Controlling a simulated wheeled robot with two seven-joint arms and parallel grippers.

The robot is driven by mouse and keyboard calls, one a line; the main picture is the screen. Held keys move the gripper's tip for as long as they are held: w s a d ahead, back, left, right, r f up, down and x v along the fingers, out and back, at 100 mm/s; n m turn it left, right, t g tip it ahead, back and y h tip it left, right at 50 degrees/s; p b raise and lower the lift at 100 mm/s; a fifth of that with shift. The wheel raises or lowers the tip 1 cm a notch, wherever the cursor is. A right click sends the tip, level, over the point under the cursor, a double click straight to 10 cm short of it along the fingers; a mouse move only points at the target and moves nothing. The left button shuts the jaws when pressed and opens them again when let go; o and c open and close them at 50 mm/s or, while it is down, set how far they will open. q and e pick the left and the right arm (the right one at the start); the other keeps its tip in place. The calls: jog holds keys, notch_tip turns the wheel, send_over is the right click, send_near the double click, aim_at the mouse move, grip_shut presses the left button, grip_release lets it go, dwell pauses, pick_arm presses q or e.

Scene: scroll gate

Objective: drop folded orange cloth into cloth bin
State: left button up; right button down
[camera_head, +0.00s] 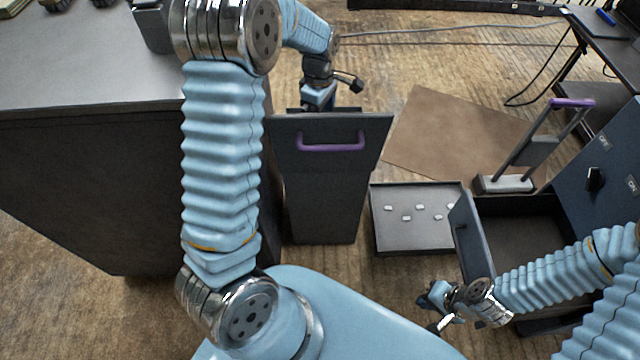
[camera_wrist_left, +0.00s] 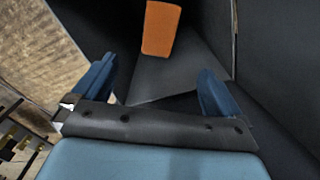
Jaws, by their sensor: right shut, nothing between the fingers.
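The folded orange cloth (camera_wrist_left: 160,28) shows in the left wrist view as a small orange block against dark grey walls, beyond my fingertips and apart from them. It appears to be inside the dark bin; whether it rests on the bottom I cannot tell. A tall dark grey bin (camera_head: 325,195) with a purple handle stands in the middle of the head view; its inside is hidden there. My left gripper (camera_wrist_left: 156,70) is open and empty, over the bin's opening; its fingers are hidden in the head view. My right gripper (camera_head: 438,308) is shut and empty, low at the right.
A dark counter (camera_head: 90,95) stands left of the bin. A shallow tray (camera_head: 415,240) with several small white pieces lies right of it. An open drawer (camera_head: 520,235) juts from a dark cabinet at the right. A brown mat (camera_head: 445,135) lies on the floor behind.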

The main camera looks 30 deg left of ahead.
pick_arm(q)
notch_tip(320, 180, up, 14)
dwell(0.6)
jog(key=shift+f, duration=0.15)
